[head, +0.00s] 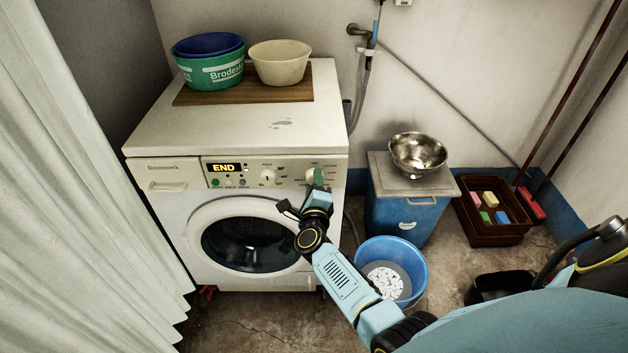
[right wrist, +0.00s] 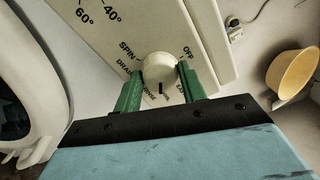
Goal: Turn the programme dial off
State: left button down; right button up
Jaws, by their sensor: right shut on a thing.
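The washing machine (head: 160,205) stands against the wall with its panel facing me. Its display (head: 223,168) reads END. The programme dial (right wrist: 160,68) is a round cream knob at the panel's right end. Its dark pointer line faces down in the right wrist view, away from the OFF label (right wrist: 188,53) at its upper right. SPIN and DRAIN are printed to its left. My right gripper (head: 318,178) is shut on the dial, one green finger on each side; in the head view it partly hides the dial. My left gripper is not in view.
A second knob (head: 268,176) sits left on the panel. Tubs (head: 280,62) stand on a wooden board on top. A blue bucket (head: 412,262) is on the floor below my right arm. A blue bin (head: 405,205) with a metal bowl (head: 418,152) stands right of the machine.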

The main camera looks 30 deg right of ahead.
pick_arm(q)
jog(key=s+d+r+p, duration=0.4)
jog(key=p, duration=0.1)
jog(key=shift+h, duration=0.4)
pick_arm(e)
jog(key=n, duration=2.4)
jog(key=shift+s+d+f+n, duration=0.1)
jog(key=shift+d+f+n, duration=0.05)
jog(key=shift+f+n, duration=0.15)
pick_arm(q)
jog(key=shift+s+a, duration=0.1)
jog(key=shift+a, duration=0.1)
pick_arm(e)
jog(key=shift+r, duration=0.1)
jog(key=o, duration=1)
